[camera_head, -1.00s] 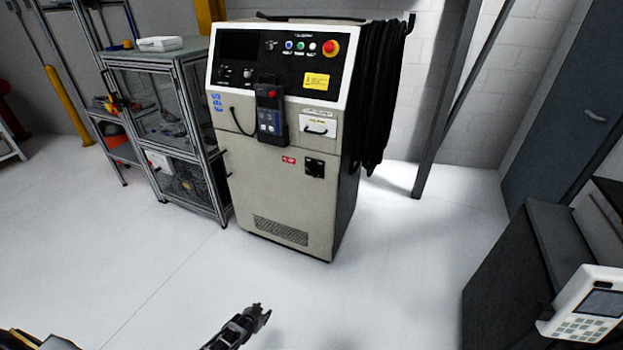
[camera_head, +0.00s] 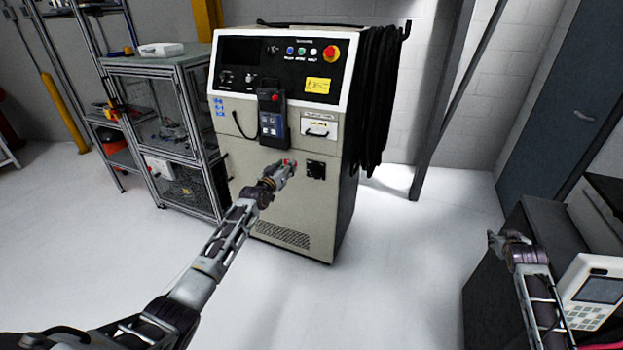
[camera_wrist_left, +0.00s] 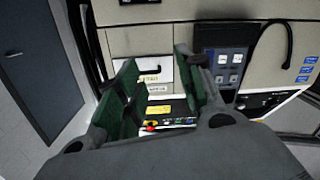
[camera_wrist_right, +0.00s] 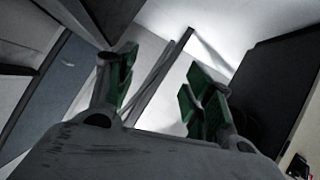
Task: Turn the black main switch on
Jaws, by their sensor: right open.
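The black main switch (camera_head: 316,170) is a small square unit on the lower front of the beige control cabinet (camera_head: 285,215), below the drawer handle. Its knob position is too small to read. In the left wrist view, which sees the cabinet upside down, my left gripper (camera_wrist_left: 155,95) is open and empty. A dark part at that view's top edge may be the switch. My right gripper (camera_head: 493,240) is open and empty near the dark bench; its fingers show in the right wrist view (camera_wrist_right: 158,85).
A teach pendant (camera_head: 271,115) hangs on the cabinet front above my left gripper. Black cables (camera_head: 378,95) hang on its right side. A framed glass cabinet (camera_head: 160,125) stands left. A dark bench (camera_head: 490,275) with a white handheld device (camera_head: 592,290) is at right. The floor between is clear.

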